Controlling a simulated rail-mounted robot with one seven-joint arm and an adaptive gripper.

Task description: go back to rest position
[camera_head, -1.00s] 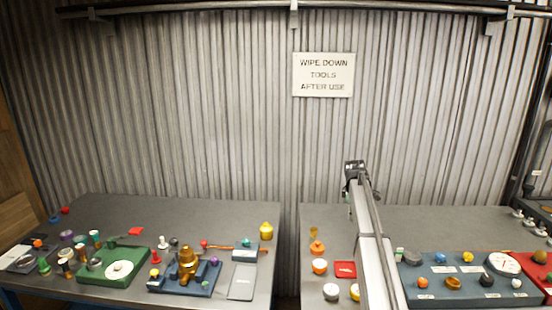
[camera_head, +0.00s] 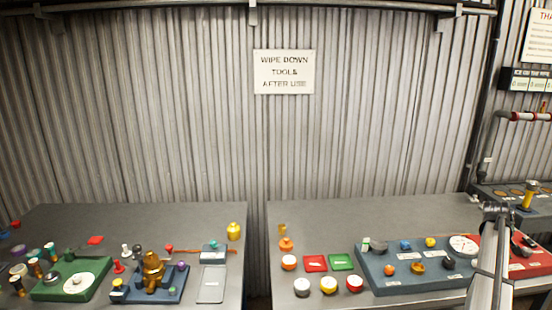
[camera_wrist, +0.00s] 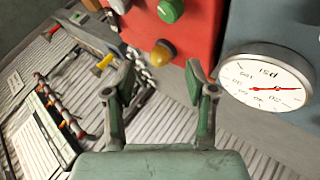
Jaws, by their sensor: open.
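My gripper (camera_wrist: 162,88) is open and empty in the wrist view, with its two fingers well apart. In the head view my gripper (camera_head: 495,212) is at the right, over the right end of the right bench. A white dial gauge (camera_wrist: 265,82) with a red needle is beside the right finger in the wrist view. A red panel (camera_wrist: 200,35) with a green knob (camera_wrist: 170,9) and an amber knob (camera_wrist: 162,53) lies beyond the fingers, and I see no contact with it. In the head view my arm partly covers the red panel (camera_head: 530,266).
The blue-grey panel (camera_head: 378,278) with several knobs and the gauge (camera_head: 463,246) lies left of my arm. The right bench (camera_head: 330,215) is clear at its back. The left bench (camera_head: 140,222) holds several small items. Pipework (camera_head: 525,116) stands at the far right.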

